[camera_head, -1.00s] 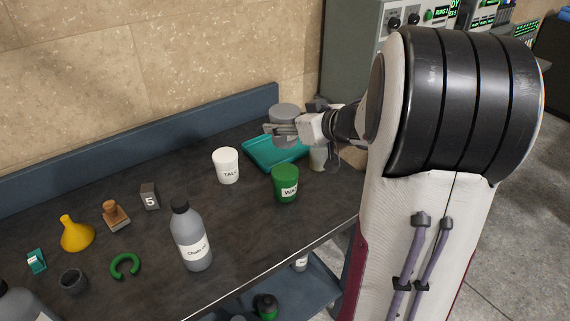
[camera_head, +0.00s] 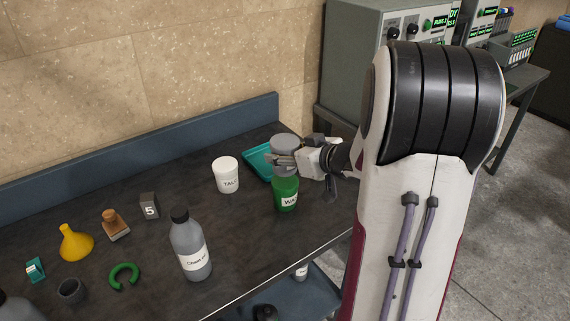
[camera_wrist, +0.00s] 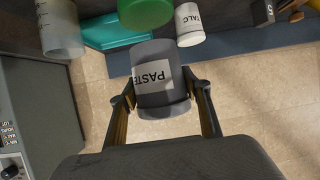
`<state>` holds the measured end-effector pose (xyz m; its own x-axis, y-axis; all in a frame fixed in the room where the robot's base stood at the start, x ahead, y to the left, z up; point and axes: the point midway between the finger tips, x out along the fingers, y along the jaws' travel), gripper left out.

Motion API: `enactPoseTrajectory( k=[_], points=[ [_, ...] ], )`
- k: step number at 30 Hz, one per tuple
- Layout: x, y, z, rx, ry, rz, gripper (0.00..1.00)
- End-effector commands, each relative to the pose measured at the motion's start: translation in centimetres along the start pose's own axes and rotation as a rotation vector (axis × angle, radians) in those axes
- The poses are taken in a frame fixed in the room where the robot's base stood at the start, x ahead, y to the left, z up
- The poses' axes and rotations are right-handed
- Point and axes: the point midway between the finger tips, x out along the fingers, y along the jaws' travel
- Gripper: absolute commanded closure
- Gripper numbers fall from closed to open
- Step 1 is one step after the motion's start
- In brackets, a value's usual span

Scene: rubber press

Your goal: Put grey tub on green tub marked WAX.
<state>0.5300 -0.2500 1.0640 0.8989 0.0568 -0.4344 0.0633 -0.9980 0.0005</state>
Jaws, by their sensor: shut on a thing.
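The grey tub (camera_head: 285,143) is held between the fingers of my gripper (camera_head: 283,158). In the wrist view the tub (camera_wrist: 158,98) carries a label reading PASTE, and my gripper's fingers (camera_wrist: 162,97) stand on both sides of it. The green tub marked WAX (camera_head: 286,194) stands upright on the bench. In the head view the grey tub shows just above and behind the green tub's top; I cannot tell whether they touch. The green tub also shows in the wrist view (camera_wrist: 145,10), cut off by the top edge.
A white TALC tub (camera_head: 226,175) stands left of the green tub. A teal tray (camera_head: 256,163) lies behind it. A grey bottle (camera_head: 189,247) stands at the front. A clear cup (camera_wrist: 60,30) shows in the wrist view. Bare bench (camera_head: 240,230) lies right of the bottle.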

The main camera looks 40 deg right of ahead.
Motion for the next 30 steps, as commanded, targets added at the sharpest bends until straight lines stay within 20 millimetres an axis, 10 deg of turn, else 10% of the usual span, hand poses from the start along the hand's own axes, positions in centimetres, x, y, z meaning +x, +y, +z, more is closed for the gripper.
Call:
enactPoseTrajectory(
  k=[30],
  points=[
    [1.7,0.0,3.6,0.001,0.002,0.001,0.85]
  ],
)
